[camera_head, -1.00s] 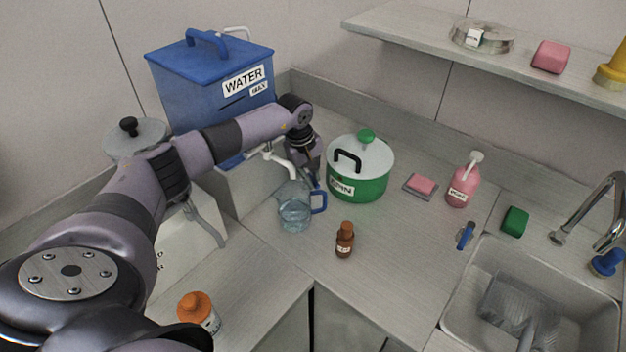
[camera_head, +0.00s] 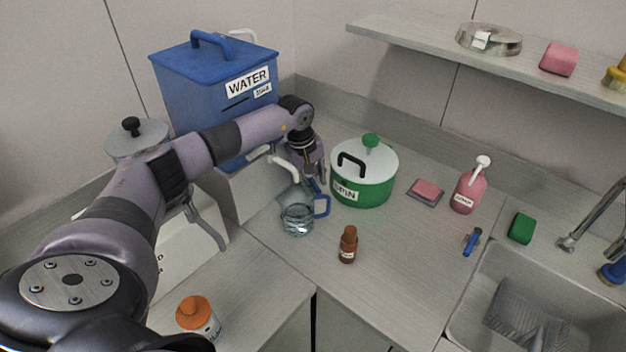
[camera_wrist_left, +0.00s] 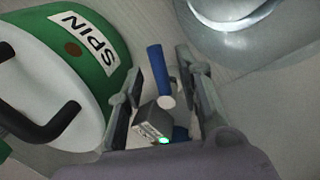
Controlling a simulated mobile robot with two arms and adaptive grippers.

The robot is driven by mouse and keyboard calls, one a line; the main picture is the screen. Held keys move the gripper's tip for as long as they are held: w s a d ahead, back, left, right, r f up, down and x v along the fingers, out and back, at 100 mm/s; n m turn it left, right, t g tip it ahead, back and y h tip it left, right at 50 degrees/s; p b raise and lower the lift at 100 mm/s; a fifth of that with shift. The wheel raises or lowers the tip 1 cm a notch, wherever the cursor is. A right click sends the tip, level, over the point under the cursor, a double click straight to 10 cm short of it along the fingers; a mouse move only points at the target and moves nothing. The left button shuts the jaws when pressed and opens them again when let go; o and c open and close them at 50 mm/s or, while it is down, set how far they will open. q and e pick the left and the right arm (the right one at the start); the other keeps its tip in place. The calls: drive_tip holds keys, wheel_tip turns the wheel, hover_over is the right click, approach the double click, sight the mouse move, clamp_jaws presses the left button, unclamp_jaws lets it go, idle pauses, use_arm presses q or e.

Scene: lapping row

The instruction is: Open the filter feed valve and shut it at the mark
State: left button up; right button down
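The blue tank (camera_head: 205,95) labelled WATER stands at the back left. A pale tap spout (camera_head: 286,168) comes from its front, above a clear jug (camera_head: 297,222) with a blue handle (camera_head: 321,206). The jug looks bluish; its exact level is unclear. My left gripper (camera_head: 316,180) is beside the spout, between the jug and the green pot. In the left wrist view a blue lever (camera_wrist_left: 157,72) with a pale round end lies between the open fingers of the gripper (camera_wrist_left: 162,95), with gaps on both sides. The jug's clear rim (camera_wrist_left: 232,22) shows at the top. My right gripper is out of view.
A green pot (camera_head: 362,190) labelled SPIN stands close right of the gripper. A brown bottle (camera_head: 347,245) is in front. An orange-capped bottle (camera_head: 197,318) is near left.

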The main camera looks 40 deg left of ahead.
use_arm(q)
wheel_tip(320, 180, up, 7)
drive_tip(key=s, duration=0.1)
drive_tip(key=shift+s+a+r, duration=0.15)
drive_tip(key=shift+a, duration=0.25)
